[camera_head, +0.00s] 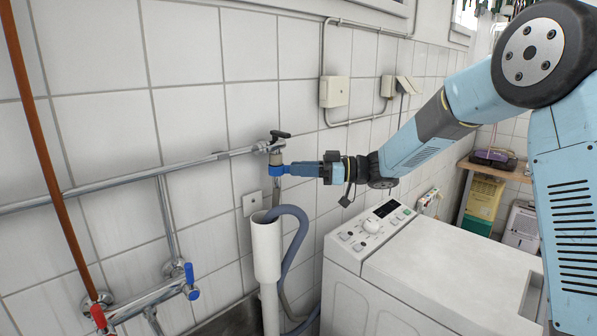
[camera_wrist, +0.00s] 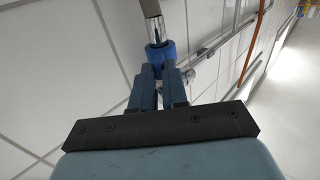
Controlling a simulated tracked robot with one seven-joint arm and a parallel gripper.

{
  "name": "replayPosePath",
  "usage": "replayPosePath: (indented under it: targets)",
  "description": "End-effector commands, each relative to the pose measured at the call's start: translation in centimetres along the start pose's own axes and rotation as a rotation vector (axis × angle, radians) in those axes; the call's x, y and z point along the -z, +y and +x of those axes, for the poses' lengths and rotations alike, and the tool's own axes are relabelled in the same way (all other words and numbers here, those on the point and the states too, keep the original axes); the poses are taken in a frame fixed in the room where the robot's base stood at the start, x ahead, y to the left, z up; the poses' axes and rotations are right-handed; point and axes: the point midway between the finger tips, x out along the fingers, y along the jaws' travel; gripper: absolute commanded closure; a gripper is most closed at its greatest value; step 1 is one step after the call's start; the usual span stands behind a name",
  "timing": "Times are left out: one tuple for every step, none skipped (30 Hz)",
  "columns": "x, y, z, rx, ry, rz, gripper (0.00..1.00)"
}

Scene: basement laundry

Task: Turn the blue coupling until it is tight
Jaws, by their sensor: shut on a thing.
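The blue coupling (camera_head: 277,170) sits just below a tap with a black handle (camera_head: 280,134) on the wall pipe. My gripper (camera_head: 285,170) reaches it from the right, with its fingers shut on it. In the wrist view the coupling (camera_wrist: 159,52) is a blue ring between my two fingertips (camera_wrist: 160,68). A chrome ferrule (camera_wrist: 154,30) and a grey hose lead away from it there. The fingers hide part of the coupling. I cannot tell from the picture how tight it is.
A white washing machine (camera_head: 430,270) stands below my arm at the right. A white standpipe (camera_head: 266,250) with a grey-blue hose (camera_head: 300,232) stands below the coupling. A mixer tap (camera_head: 150,298) and a brown pipe (camera_head: 45,150) are at the left. Wall boxes (camera_head: 334,91) are above my arm.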

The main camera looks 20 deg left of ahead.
Motion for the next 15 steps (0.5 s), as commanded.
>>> replayPosePath:
  targets:
    - [-0.02,0.45,-0.28,0.012,0.0,-0.001,1.0]
    - [-0.03,0.51,-0.29,0.023,0.001,0.0,1.0]
    - [-0.03,0.6,-0.29,0.036,0.0,-0.001,1.0]
    - [-0.01,0.67,-0.29,0.044,0.0,-0.001,1.0]
    - [0.0,0.71,-0.29,0.051,0.0,-0.001,1.0]
    - [0.01,0.73,-0.29,0.06,0.0,-0.001,1.0]
    - [0.02,0.75,-0.28,0.066,0.0,-0.001,1.0]
    - [0.04,0.77,-0.28,0.07,0.0,-0.001,1.0]
    - [0.06,0.81,-0.27,0.075,0.0,-0.002,1.0]
    - [0.07,0.83,-0.26,0.078,0.001,-0.002,1.0]
    - [0.07,0.84,-0.25,0.08,0.001,-0.002,1.0]
    - [0.07,0.85,-0.24,0.081,0.001,-0.002,1.0]
    - [0.08,0.85,-0.23,0.082,0.001,-0.002,1.0]
    - [0.08,0.86,-0.23,0.083,0.001,-0.002,1.0]
    - [0.09,0.86,-0.22,0.083,0.001,-0.002,1.0]
